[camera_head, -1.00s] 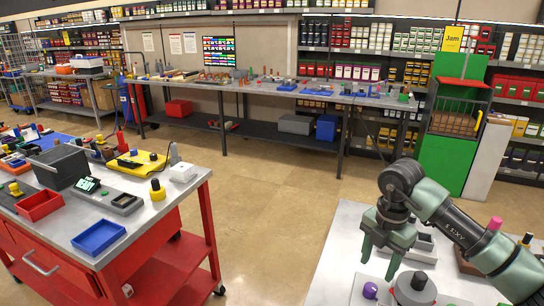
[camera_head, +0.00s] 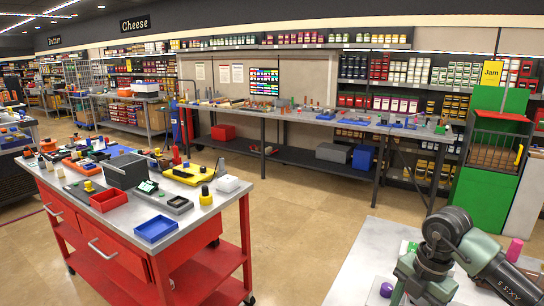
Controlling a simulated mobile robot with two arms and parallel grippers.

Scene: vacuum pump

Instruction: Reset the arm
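My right arm comes in from the lower right, grey-green with dark joints. Its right gripper (camera_head: 424,278) is at the bottom edge over the light grey table (camera_head: 372,245), and its fingertips are cut off or hidden, so its opening does not show. A purple round part (camera_head: 385,289) is on this table just left of the gripper. A pink cylinder (camera_head: 514,249) shows behind the arm. My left gripper is not in view.
A red cart (camera_head: 150,262) at left carries a blue tray (camera_head: 155,228), a dark box (camera_head: 124,171) and several small parts. A long workbench (camera_head: 300,118) stands at the back. Tan floor (camera_head: 315,215) is clear between them.

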